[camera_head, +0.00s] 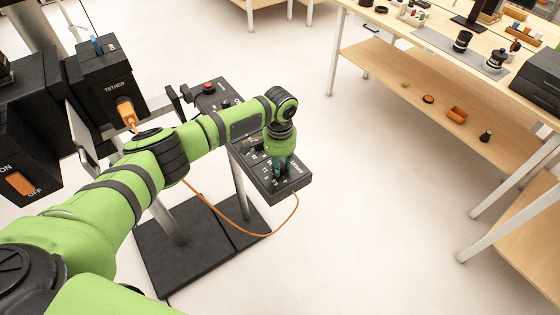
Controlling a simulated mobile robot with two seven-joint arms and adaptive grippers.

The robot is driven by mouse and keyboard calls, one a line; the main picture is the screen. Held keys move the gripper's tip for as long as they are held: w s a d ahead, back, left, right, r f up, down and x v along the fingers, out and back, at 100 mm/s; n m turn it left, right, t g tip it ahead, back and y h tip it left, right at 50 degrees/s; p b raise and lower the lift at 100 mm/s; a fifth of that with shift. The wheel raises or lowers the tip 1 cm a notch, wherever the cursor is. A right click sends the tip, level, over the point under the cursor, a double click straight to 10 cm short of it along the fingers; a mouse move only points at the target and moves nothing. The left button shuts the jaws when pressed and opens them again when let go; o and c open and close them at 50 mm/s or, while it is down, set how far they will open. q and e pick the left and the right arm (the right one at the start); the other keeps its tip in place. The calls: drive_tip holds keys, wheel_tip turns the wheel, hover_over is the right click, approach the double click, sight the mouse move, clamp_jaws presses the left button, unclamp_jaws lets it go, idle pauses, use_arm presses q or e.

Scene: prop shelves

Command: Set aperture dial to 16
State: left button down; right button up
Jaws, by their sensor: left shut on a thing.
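The black control panel (260,178) stands on a post in the middle of the camera_head view, with white markings on its face. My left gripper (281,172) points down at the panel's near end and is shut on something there. The aperture dial cannot be made out, as the gripper and wrist cover that spot; I cannot read its setting. My right gripper is not in view.
A red button (208,87) sits at the panel's far end. An orange cable (262,234) hangs from the panel. A black box marked TETHER (112,82) is at left. Wooden shelves (400,75) with props stand at right. The floor between is clear.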

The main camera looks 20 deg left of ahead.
use_arm(q)
drive_tip(key=shift+s+f+m, duration=0.1)
drive_tip(key=shift+f+m, duration=0.05)
drive_tip(key=shift+m, duration=1.15)
drive_tip(key=c, duration=0.9)
unclamp_jaws()
drive_tip(key=shift+r, duration=0.5)
wheel_tip(320, 180, up, 11)
drive_tip(key=shift+r, duration=0.1)
